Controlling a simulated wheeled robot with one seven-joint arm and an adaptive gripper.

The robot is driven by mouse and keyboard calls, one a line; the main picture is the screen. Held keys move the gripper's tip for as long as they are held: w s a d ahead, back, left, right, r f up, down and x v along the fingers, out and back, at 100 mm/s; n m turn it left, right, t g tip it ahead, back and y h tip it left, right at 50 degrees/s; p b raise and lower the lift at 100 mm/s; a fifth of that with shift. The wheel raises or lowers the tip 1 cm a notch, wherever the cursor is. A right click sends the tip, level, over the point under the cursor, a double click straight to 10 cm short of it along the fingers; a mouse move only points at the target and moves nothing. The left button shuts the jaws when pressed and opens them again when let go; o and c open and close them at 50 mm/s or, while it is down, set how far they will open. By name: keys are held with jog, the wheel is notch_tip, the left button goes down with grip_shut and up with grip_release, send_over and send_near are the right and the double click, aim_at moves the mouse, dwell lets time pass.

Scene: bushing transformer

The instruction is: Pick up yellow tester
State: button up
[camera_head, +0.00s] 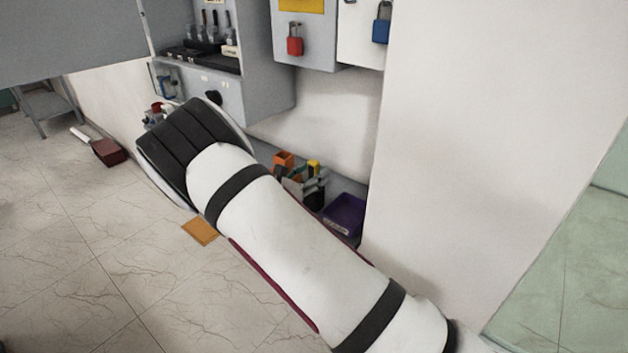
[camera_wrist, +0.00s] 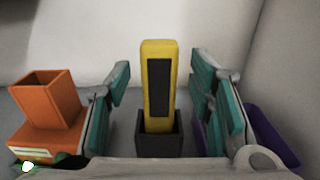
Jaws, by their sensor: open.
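The yellow tester (camera_wrist: 153,50) stands upright in a small black holder (camera_wrist: 158,140) in the wrist view. It has a dark rectangular panel on its face. My gripper (camera_wrist: 163,85) is open, with one teal-padded finger on each side of the tester. Gaps show between the tester and both fingers, so they look apart from it. In the head view, a small yellow top of the tester (camera_head: 314,165) shows beyond my arm, near the gripper fingers. My arm hides part of that area.
An orange box (camera_wrist: 45,108) stands left of the gripper and a purple bin (camera_wrist: 272,135) stands right, close to the fingers. A pale wall rises behind.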

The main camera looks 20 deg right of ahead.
jog(key=shift+w+d, duration=0.25)
grip_shut()
notch_tip(320, 180, up, 11)
jog(key=shift+r, duration=0.2)
notch_tip(320, 180, up, 7)
jog(key=p, duration=0.2)
jog(key=shift+p, duration=0.4)
dwell(0.5)
dwell(0.3)
